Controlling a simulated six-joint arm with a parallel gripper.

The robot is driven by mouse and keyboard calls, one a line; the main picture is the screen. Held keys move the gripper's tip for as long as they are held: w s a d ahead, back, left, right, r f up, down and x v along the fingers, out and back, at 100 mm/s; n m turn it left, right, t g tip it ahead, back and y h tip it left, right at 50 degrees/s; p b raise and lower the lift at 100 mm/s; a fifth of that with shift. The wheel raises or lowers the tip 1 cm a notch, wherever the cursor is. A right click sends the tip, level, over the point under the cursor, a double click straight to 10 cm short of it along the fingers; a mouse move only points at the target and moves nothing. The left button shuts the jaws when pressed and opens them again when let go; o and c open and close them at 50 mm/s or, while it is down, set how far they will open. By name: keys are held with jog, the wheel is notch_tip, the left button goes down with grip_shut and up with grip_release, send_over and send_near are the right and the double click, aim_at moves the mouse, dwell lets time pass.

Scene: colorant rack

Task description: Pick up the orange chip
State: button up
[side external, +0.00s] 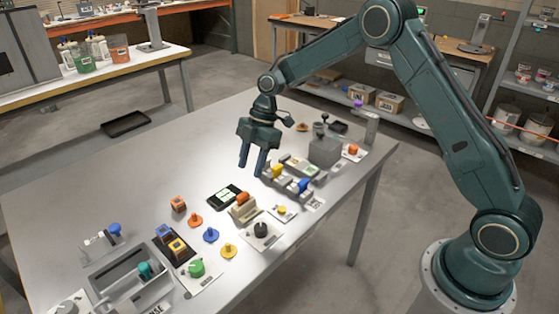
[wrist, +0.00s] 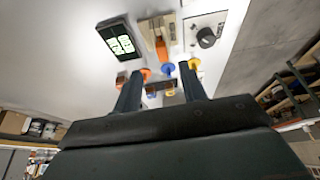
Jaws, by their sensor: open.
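The orange chip (side external: 195,219), a flat disc with a small knob, lies on the grey table in the side view, left of a blue chip (side external: 211,235) and a yellow chip (side external: 229,250). My gripper (side external: 252,165) is open and empty, fingers pointing down, above the table, behind and to the right of the orange chip and well apart from it. In the wrist view the orange chip (wrist: 146,72) shows near the tip of the left finger, partly hidden by it.
A black device with a lit screen (side external: 226,196) and a tan holder with an orange piece (side external: 243,208) stand close to the chips. An orange cube (side external: 178,204) is left of the orange chip. A dial plate (side external: 261,232) is to the right.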

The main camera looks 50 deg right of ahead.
aim_at(244, 194)
jog(key=shift+x, duration=1.55)
jog(key=shift+f, duration=0.1)
jog(key=shift+a+x, duration=0.1)
jog(key=shift+x, duration=1.15)
jog(key=shift+a+x, duration=0.15)
jog(key=shift+x, duration=1.1)
jog(key=shift+s, duration=0.15)
jog(key=shift+c, duration=0.4)
grip_shut()
